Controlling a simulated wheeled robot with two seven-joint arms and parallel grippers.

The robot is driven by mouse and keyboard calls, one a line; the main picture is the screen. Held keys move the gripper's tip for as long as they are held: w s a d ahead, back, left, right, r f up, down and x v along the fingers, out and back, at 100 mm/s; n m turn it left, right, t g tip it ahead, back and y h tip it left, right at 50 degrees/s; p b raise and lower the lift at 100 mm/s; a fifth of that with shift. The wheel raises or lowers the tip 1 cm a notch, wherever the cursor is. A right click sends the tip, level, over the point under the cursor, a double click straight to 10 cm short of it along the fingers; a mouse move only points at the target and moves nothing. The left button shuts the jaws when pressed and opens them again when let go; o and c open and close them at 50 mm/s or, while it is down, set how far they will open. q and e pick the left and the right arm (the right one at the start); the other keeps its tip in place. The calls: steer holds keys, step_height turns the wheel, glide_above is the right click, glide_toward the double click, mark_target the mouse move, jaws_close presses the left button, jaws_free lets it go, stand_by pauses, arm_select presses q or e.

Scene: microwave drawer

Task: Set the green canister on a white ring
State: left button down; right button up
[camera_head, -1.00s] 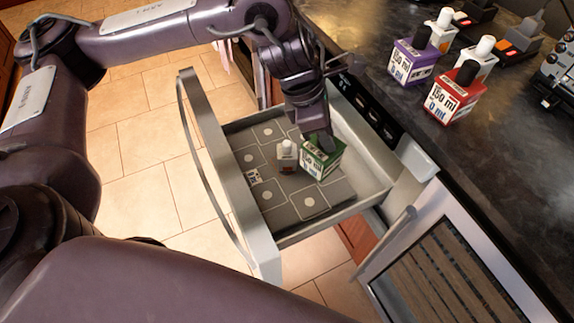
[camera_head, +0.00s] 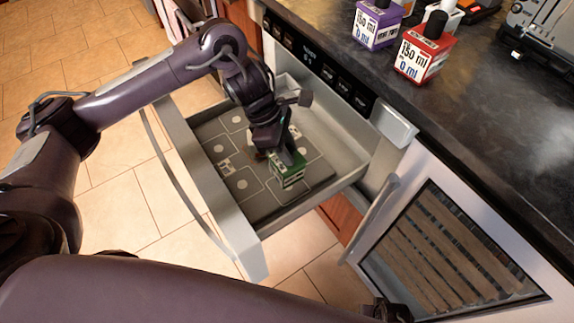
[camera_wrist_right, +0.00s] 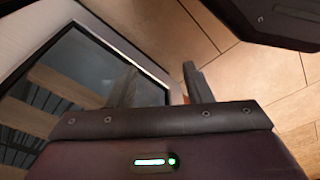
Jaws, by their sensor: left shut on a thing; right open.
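The green canister (camera_head: 289,177) is low over the right part of the grey mat in the open drawer. My left gripper (camera_head: 286,158) is shut on its top from above. I cannot tell whether the canister touches the mat. The mat (camera_head: 258,203) carries pale outlined cells and white round marks, such as one white mark (camera_head: 242,184) left of the canister. The gripper and canister hide part of the mat. My right gripper (camera_wrist_right: 160,85) is open and empty in the right wrist view, in front of the glass-fronted cabinet.
The drawer (camera_head: 225,240) has raised walls around the mat. A red bottle (camera_head: 425,55) and a purple bottle (camera_head: 375,28) stand on the dark counter (camera_head: 480,110). A glass-fronted door (camera_head: 440,250) is right of the drawer. A small bottle in the drawer is mostly hidden behind my left gripper.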

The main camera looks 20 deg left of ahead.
arm_select(q)
steer(key=shift+f, duration=0.95)
step_height(320, 180, down, 3)
steer(key=shift+b, duration=0.65)
steer(key=shift+f, duration=0.25)
arm_select(e)
steer(key=r, duration=0.1)
steer(key=w+a+r, duration=0.1)
steer(key=r, duration=0.2)
steer(key=shift+w+a+r, duration=0.25)
steer(key=shift+w+r, duration=0.1)
arm_select(q)
steer(key=c, duration=1.1)
jaws_free()
steer(key=shift+c, duration=0.2)
arm_select(e)
steer(key=shift+r, duration=0.1)
arm_select(q)
steer(key=shift+r, duration=0.15)
steer(key=p+v, duration=0.3)
steer(key=v, duration=0.8)
steer(key=shift+a+r, duration=0.15)
steer(key=shift+r, duration=0.15)
arm_select(e)
steer(key=s+d+f, duration=0.2)
steer(key=s+f, duration=0.2)
steer(key=f, duration=0.3)
steer(key=shift+d+f, duration=0.25)
